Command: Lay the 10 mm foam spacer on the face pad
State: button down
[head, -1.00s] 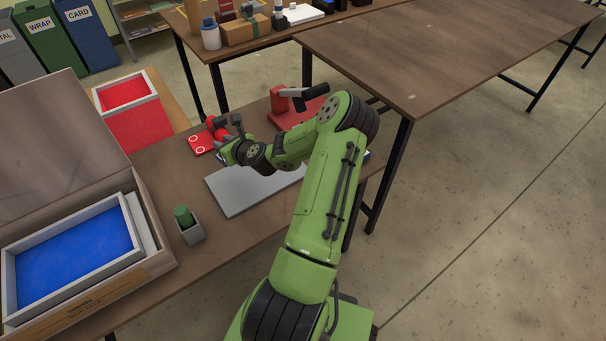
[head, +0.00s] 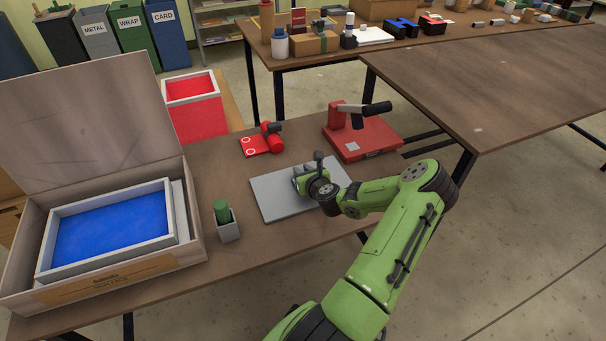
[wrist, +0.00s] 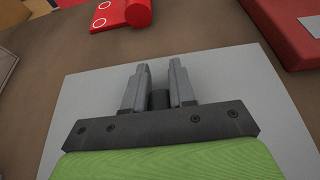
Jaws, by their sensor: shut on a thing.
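A flat grey pad (head: 275,202), which I take for the face pad, lies on the brown table and also fills the lower part of the wrist view (wrist: 85,95). My gripper (head: 298,174) is over this pad, near its middle. In the wrist view its two grey fingers (wrist: 160,68) are close together, with a short dark round piece (wrist: 159,99) between them. My gripper is shut on this dark piece; I cannot tell whether it is the foam spacer. No thing is clearly recognisable as a 10 mm spacer. The gap between fingers and pad is unclear.
An open box (head: 190,207) with a blue-floored tray (head: 170,238) stands left. A green cylinder in a grey holder (head: 229,232) stands beside it. A red piece with white rings (head: 254,147) lies behind the pad; a red press-like tool (head: 365,140) stands back right.

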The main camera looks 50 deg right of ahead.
jog(key=c, duration=1.4)
grip_release()
jog(key=shift+f, duration=0.2)
jog(key=o, duration=0.5)
jog(key=shift+c, duration=0.2)
jog(key=shift+r, duration=0.1)
